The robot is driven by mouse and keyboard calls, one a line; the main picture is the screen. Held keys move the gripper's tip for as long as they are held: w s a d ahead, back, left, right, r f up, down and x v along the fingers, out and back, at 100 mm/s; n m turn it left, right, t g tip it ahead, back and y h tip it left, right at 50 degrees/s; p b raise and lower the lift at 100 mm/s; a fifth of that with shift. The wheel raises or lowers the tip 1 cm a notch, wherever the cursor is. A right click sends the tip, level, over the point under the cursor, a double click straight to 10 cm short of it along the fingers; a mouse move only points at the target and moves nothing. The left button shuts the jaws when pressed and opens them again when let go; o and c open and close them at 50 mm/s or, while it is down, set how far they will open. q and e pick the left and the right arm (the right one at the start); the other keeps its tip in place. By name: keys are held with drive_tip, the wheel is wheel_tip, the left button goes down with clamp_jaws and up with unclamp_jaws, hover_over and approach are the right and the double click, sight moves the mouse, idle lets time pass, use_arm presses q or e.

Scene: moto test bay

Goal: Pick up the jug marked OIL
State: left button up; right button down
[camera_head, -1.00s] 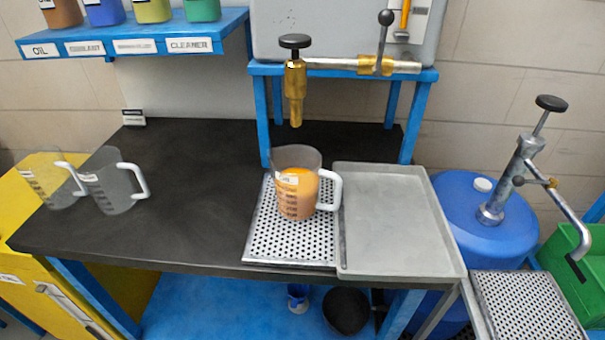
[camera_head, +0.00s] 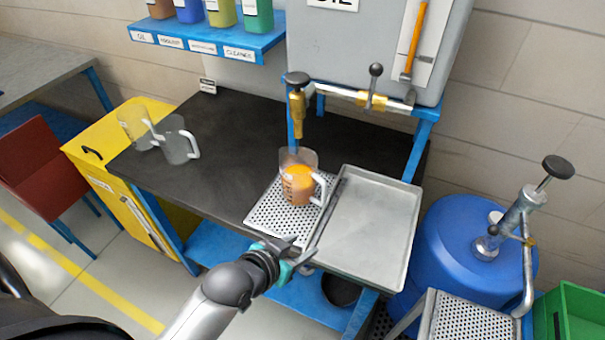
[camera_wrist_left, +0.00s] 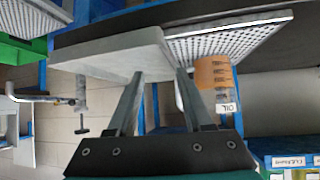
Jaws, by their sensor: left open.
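The jug marked OIL (camera_head: 298,183) is clear with a white handle on its right and orange liquid inside. It stands upright on the perforated drip grate, below the brass tap (camera_head: 297,104). In the left wrist view the picture is turned over; the jug (camera_wrist_left: 212,72) and its OIL label show right of the fingers. My left gripper (camera_head: 298,252) is open and empty at the bench's front edge, nearer than the jug and apart from it. It also shows in the left wrist view (camera_wrist_left: 159,74). My right gripper is not in view.
A grey tray (camera_head: 362,240) lies right of the perforated grate (camera_head: 283,212). Two empty jugs (camera_head: 179,148) stand at the bench's left end. A blue drum (camera_head: 455,245) with a pump stands at right. The dark bench top (camera_head: 235,150) between is clear.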

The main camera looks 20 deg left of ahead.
sight(325, 200)
use_arm(q)
drive_tip(key=w+t, duration=0.1)
drive_tip(key=w, duration=0.5)
drive_tip(key=w+t+b, duration=0.1)
drive_tip(key=w+t, duration=0.1)
drive_tip(key=w, duration=0.4)
drive_tip(key=shift+f+n, duration=0.1)
drive_tip(key=shift+n, duration=0.2)
drive_tip(key=shift+a+b+x, duration=0.15)
drive_tip(key=shift+b+x, duration=0.25)
drive_tip(key=shift+x, duration=1.15)
drive_tip(key=shift+a+b+x, duration=0.1)
drive_tip(key=shift+b+x, duration=0.3)
drive_tip(key=shift+x, duration=1.15)
drive_tip(key=shift+w, duration=0.1)
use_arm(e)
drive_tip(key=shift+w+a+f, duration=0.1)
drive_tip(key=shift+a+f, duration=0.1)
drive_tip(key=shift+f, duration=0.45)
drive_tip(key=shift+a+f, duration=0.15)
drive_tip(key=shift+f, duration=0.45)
use_arm(q)
clamp_jaws()
